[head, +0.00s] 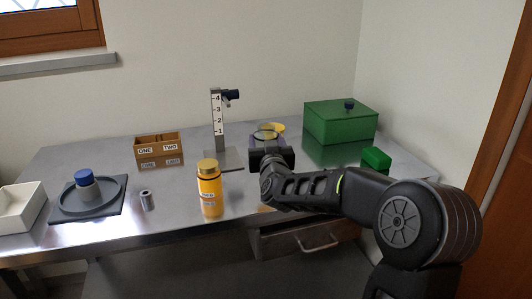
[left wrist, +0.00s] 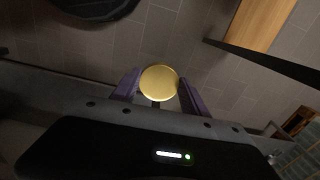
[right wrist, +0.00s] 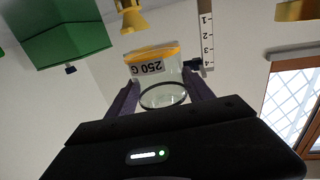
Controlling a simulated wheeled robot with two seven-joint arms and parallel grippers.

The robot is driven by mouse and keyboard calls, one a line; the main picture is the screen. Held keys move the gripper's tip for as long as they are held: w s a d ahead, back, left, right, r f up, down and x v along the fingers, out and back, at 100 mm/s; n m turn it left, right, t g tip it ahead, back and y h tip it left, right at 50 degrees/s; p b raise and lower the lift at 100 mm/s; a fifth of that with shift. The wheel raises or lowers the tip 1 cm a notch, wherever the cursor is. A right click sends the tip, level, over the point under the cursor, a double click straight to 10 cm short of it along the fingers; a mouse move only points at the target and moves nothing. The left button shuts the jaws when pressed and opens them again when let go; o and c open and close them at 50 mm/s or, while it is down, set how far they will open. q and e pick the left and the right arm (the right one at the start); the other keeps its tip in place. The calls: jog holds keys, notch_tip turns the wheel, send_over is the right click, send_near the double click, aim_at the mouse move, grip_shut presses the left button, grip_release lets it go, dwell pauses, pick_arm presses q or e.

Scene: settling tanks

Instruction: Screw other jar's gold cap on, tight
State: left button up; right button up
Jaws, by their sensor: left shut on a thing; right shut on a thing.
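A clear jar (right wrist: 155,68) with a "250 G" label and yellow at its base stands between the fingers of my right gripper (right wrist: 165,92). Its rim shows as an open ring with no cap on it. In the head view the right gripper (head: 268,146) partly hides this jar (head: 266,134), over the back of the table. My left gripper (left wrist: 158,90) shows only in the left wrist view. It is shut on a round gold cap (left wrist: 159,82), with grey floor tiles behind. A yellow jar (head: 210,192) with a gold cap on stands upright at the table's front.
On the steel table (head: 110,225) are a grey round tray (head: 70,205) with a blue-topped piece, a metal cylinder (head: 146,200), a brown divided box (head: 158,148), a numbered stand (head: 216,120), a green box (head: 340,122) and a small green block (head: 376,158). A white bin (head: 22,208) is at left.

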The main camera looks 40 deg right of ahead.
jog(key=shift+r, duration=0.15)
dwell(0.4)
jog(key=o, duration=1)
grip_shut()
